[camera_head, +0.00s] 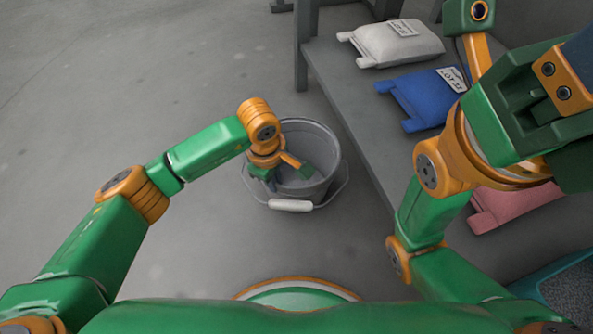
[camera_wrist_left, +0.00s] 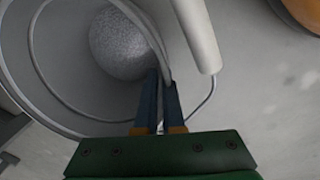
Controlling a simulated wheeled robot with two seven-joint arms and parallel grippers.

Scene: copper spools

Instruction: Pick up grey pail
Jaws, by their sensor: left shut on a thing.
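The grey pail (camera_head: 322,150) stands on the floor left of the bench. Its wire handle with a white grip (camera_head: 290,205) hangs down on the near side. My left gripper (camera_head: 270,182) is at the pail's near-left rim. In the left wrist view, its dark fingers (camera_wrist_left: 163,88) are shut on the wall of the pail (camera_wrist_left: 60,65) at the rim, close to the white grip (camera_wrist_left: 200,35). Grey grainy material (camera_wrist_left: 120,42) shows inside the pail. My right gripper (camera_head: 578,48) is raised at the upper right, and its fingertips are largely out of frame.
A grey bench (camera_head: 345,90) stands close to the pail's right. It bears a white bag (camera_head: 400,42), a blue bag (camera_head: 425,95) and a pink bag (camera_head: 515,205). A teal container (camera_head: 560,285) is at the lower right. The floor on the left is clear.

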